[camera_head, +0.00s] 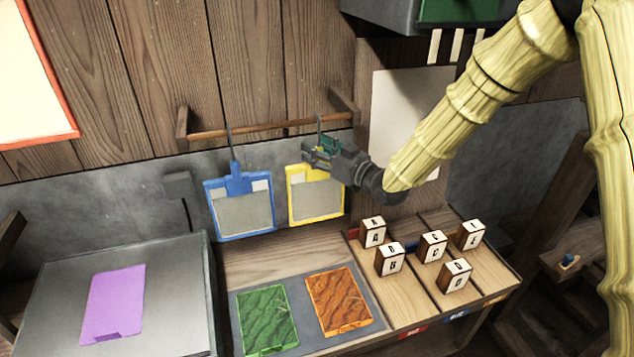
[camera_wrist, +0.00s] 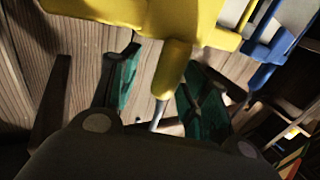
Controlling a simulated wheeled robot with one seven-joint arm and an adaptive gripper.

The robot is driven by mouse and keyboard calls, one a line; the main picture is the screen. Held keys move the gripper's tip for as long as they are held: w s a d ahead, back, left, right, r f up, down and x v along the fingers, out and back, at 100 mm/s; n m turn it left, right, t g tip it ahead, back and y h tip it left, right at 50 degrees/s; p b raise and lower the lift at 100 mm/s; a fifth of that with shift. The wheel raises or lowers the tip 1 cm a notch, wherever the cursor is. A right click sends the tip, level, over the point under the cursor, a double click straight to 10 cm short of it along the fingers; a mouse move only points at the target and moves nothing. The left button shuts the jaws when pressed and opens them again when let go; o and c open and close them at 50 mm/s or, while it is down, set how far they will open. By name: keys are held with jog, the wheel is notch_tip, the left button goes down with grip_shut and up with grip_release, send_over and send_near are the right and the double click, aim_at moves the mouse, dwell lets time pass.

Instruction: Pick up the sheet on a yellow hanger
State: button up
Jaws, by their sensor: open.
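The yellow hanger (camera_head: 291,200) hangs from a wooden rod (camera_head: 262,129) and frames a grey-white sheet (camera_head: 320,200). My gripper (camera_head: 322,151) is at the hanger's top, just under the rod, and hides part of its neck. In the wrist view the yellow hanger (camera_wrist: 175,70) has its neck between my two green-padded fingers (camera_wrist: 158,88). The fingers are apart, with a visible gap on the left side of the neck. Whether the right finger touches the neck cannot be told.
A blue hanger (camera_head: 237,182) with a sheet hangs just left on the same rod. Below are green (camera_head: 266,318) and orange (camera_head: 338,300) moulds, a purple sheet (camera_head: 113,303) on a grey plate, and several lettered blocks (camera_head: 390,259) in a divided tray.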

jog(key=shift+s+r, duration=0.2)
jog(key=c, duration=0.3)
jog(key=shift+w+f, duration=0.1)
grip_shut()
